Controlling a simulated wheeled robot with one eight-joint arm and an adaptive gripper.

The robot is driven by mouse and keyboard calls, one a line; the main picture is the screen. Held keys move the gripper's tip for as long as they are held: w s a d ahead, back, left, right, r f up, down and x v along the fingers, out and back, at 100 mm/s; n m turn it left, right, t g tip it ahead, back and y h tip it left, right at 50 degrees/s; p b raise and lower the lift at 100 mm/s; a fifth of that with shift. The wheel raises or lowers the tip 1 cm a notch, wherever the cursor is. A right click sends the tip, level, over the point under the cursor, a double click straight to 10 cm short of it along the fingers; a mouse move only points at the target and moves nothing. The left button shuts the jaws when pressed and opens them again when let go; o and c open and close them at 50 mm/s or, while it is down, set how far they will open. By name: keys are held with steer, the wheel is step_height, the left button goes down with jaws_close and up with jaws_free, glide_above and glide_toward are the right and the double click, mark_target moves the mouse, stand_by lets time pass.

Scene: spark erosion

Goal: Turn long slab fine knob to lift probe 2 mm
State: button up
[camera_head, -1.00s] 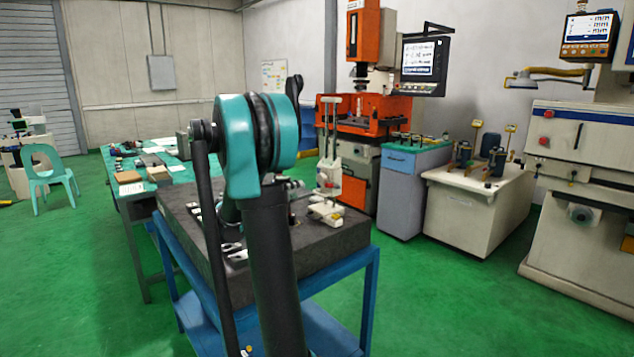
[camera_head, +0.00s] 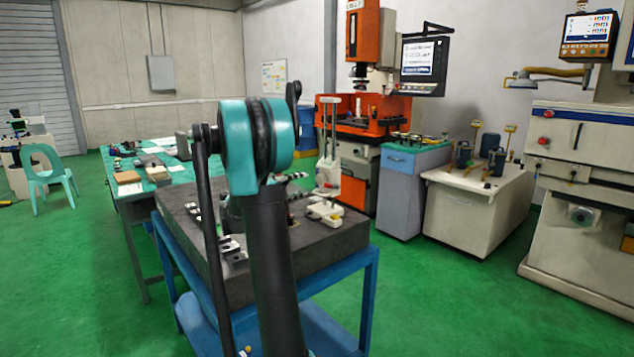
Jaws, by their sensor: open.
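The dark grey stone slab (camera_head: 345,238) lies on a blue stand in the middle, partly hidden behind my arm. A pale stand with upright columns (camera_head: 331,140) rises at its far right edge. A low pale device (camera_head: 325,211) sits on the slab in front of it. The fine knob and the probe are too small to make out. My gripper (camera_head: 299,185) shows only partly, just right of my arm's dark link, with its dark fingers apart and pointing right toward the pale stand. The rest of it is hidden behind my arm. I cannot tell whether it touches anything.
Small metal parts (camera_head: 232,247) lie on the slab's left side. A teal-topped table (camera_head: 135,190) with objects stands behind left. An orange machine (camera_head: 360,190), a grey cabinet (camera_head: 400,200) and a cream tank (camera_head: 475,210) stand to the right. Green floor is free at front right.

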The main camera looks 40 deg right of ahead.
mark_target(318, 180)
steer(key=d, duration=0.7)
steer(key=shift+w+d, duration=0.3)
steer(key=shift+d, duration=0.1)
